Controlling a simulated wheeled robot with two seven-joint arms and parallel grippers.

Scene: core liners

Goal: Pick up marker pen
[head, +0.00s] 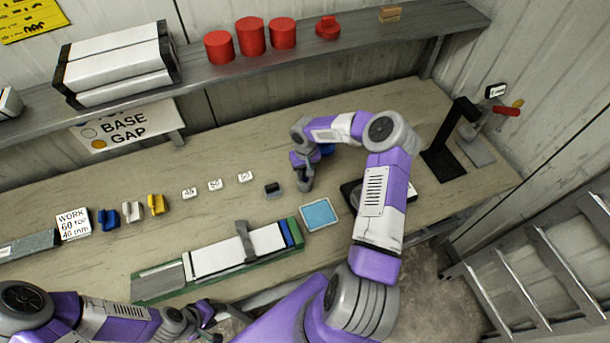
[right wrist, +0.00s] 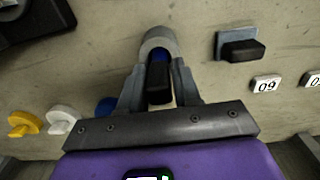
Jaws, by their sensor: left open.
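The marker pen (right wrist: 159,82), with a black end and a blue part, shows in the right wrist view, at a grey round holder (right wrist: 158,38). My right gripper (right wrist: 160,75) has its fingers on either side of the pen; I cannot tell whether they press on it. In the head view my right gripper (head: 304,180) is low over the bench right of centre, and the pen is not clear there. My left gripper (head: 212,318) is open and empty by the bench's front edge.
A black-and-grey block (head: 273,189) and small white number labels (head: 215,185) lie left of my right gripper. A light-blue pad (head: 319,214) and green tray (head: 160,294) lie in front. A black stand (head: 440,165) is right; a shelf (head: 215,75) runs behind.

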